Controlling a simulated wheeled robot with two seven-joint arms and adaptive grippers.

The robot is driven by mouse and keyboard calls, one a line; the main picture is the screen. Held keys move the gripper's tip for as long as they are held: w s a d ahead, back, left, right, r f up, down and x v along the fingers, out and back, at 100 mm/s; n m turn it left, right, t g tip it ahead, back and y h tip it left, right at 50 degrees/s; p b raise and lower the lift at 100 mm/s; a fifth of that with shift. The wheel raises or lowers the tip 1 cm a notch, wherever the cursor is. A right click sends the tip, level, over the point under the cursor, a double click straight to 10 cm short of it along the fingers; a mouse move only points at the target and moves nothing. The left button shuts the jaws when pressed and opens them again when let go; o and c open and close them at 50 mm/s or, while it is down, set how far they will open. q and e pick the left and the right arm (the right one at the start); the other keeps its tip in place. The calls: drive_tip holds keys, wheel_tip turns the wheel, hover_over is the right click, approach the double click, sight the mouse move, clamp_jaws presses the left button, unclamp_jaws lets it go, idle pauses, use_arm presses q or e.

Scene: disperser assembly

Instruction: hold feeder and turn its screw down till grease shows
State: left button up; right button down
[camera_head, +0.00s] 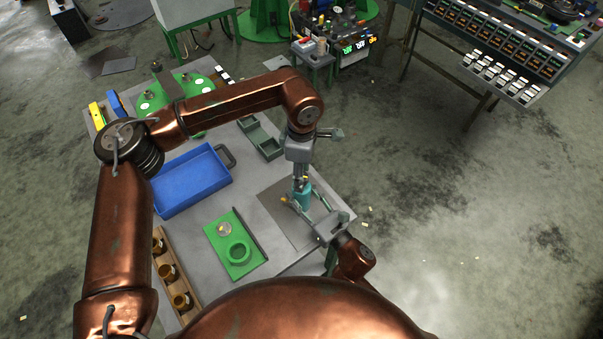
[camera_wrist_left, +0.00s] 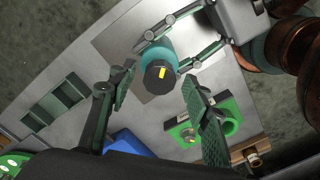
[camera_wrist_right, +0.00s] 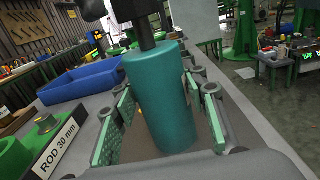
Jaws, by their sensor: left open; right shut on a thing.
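The feeder is a teal cylinder (camera_head: 303,198) standing upright over the grey plate at the table's right end. It fills the middle of the right wrist view (camera_wrist_right: 160,100). Its dark screw top (camera_wrist_left: 158,78) carries a yellow mark and faces the left wrist camera. My right gripper (camera_head: 308,211) is shut on the feeder's body, one finger on each side. My left gripper (camera_wrist_left: 158,88) points down from above, open, with its fingers apart on either side of the screw top and not visibly touching it. I cannot make out any grease.
A blue tray (camera_head: 190,183) lies left of the feeder. A green fixture with a ring (camera_head: 237,250) is near the front, beside a wooden rack (camera_head: 165,262) of brass-coloured parts. A small green divided bin (camera_head: 262,138) and a round green plate (camera_head: 178,92) stand farther back.

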use_arm(q)
wheel_tip(320, 180, up, 12)
idle(0.4)
drive_tip(key=shift+f, duration=0.1)
use_arm(e)
drive_tip(key=c, duration=1.1)
unclamp_jaws()
drive_tip(key=v, duration=1.2)
